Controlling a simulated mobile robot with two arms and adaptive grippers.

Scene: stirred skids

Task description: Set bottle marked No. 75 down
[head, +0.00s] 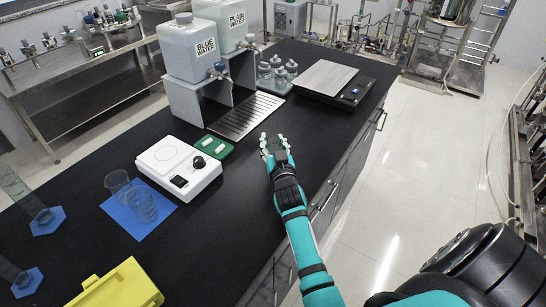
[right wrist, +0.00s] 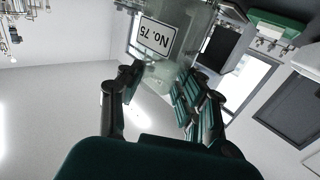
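My right gripper (head: 275,146) reaches over the black bench near its right edge, in front of the drip grate. The fingers look shut on the bottle. In the head view the bottle is mostly hidden by the hand, and I cannot tell whether its base touches the bench. My left gripper is not in view.
The bench (head: 230,215) is clear around and nearer than the hand. Beakers stand on a blue mat (head: 128,213) to the left.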

